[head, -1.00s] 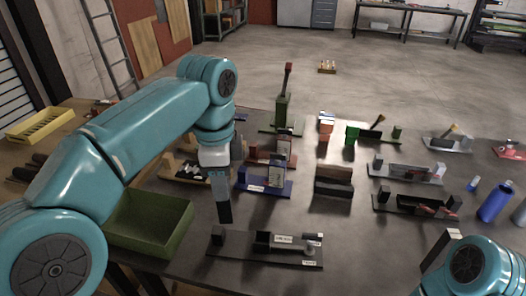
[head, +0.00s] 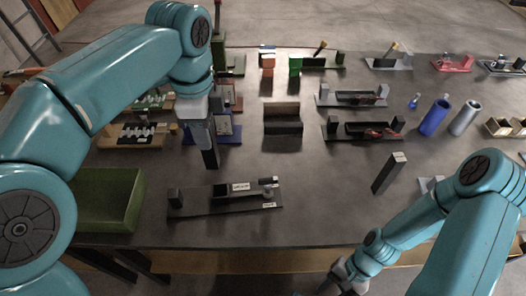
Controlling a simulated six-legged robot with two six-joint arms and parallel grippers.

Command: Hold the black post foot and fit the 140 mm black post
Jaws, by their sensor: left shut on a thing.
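My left gripper (head: 205,135) points down over the table, left of centre in the head view. It is shut on a dark, upright, bar-shaped piece (head: 210,158); whether this is the post foot I cannot tell. A black post (head: 386,175) with a pale top stands alone to the right. My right gripper (head: 338,285) is at the bottom edge, partly cut off; its jaws are unclear.
A green tray (head: 105,225) is at the left front. A dark stepped block (head: 283,130) and coloured fixtures stand behind. A blue cylinder (head: 434,118) and a grey cylinder (head: 466,117) are at right. Bare tabletop lies between the black base plate and the post.

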